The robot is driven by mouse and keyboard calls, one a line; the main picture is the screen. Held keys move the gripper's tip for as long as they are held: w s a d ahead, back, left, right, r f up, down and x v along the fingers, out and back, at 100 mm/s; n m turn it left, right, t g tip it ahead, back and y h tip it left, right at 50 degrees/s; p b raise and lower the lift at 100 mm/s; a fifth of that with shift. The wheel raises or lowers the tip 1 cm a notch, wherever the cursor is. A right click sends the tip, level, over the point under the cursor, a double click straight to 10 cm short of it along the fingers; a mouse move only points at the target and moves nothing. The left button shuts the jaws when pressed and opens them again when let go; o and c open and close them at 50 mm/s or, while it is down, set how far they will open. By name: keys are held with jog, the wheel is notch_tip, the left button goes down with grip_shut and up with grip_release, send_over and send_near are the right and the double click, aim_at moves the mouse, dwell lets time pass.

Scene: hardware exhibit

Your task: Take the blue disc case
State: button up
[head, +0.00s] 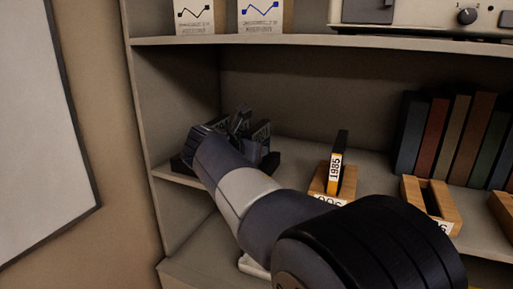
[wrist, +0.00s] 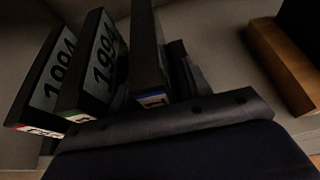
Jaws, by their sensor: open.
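The blue disc case (wrist: 148,50) is a dark upright case with a blue-edged label at its lower end, in the wrist view. To its left stand two dark cases marked 1994, one with a green-edged label (wrist: 98,65) and one with a red-edged label (wrist: 46,85). My gripper (head: 240,122) is open at the dark group of cases on the left of the middle shelf. It is close to the blue case; I cannot tell whether it touches. My arm hides part of the group in the head view.
A wooden stand (head: 318,182) holds a black and orange case marked 1985 (head: 337,160). An empty slotted wooden stand (head: 432,200) is further right. Several books (head: 455,135) stand behind it. The shelf above (head: 300,40) and the left side wall (head: 150,110) bound the space.

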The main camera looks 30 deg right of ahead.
grip_shut()
dwell(0.5)
jog(key=shift+r, duration=0.1)
